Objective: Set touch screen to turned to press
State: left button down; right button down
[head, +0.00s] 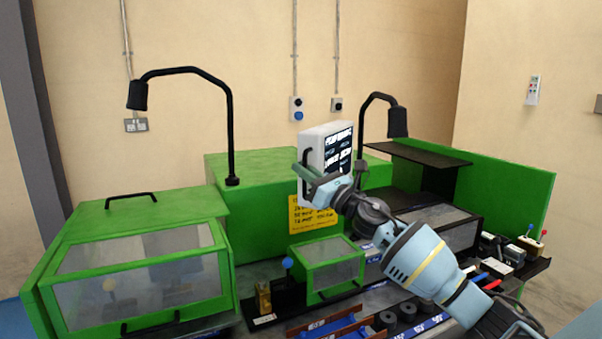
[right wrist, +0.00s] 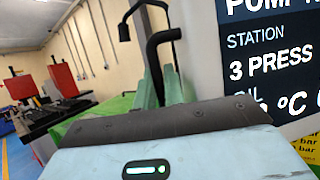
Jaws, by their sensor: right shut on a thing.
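The touch screen (head: 340,147) is a white box with a dark display, in front of the back wall above the green machine. A black handle (head: 304,158) runs down its left side. My right gripper (head: 314,180) is at the lower part of this handle and shut on it. In the right wrist view the touch screen (right wrist: 262,62) fills the upper right, with "STATION 3 PRESS" readable on it. The black handle (right wrist: 154,62) comes down to the greenish fingers (right wrist: 162,90) there. My left gripper is not in view.
Two black gooseneck lamps, left (head: 231,120) and right (head: 397,122), flank the screen. A green guarded box (head: 140,215) stands at left, a smaller clear-sided guard (head: 332,265) below the screen. Several tools and rollers lie at the lower right under my arm.

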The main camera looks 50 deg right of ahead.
jog(key=c, duration=1.8)
grip_release()
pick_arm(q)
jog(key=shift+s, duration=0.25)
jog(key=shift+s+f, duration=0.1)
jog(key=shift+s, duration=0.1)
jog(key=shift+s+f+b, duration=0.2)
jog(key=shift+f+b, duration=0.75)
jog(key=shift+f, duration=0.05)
pick_arm(e)
jog(key=v, duration=0.7)
jog(key=shift+s+f, duration=0.1)
jog(key=shift+s, duration=0.3)
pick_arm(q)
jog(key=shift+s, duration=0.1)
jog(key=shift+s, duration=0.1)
pick_arm(e)
jog(key=shift+f, duration=0.1)
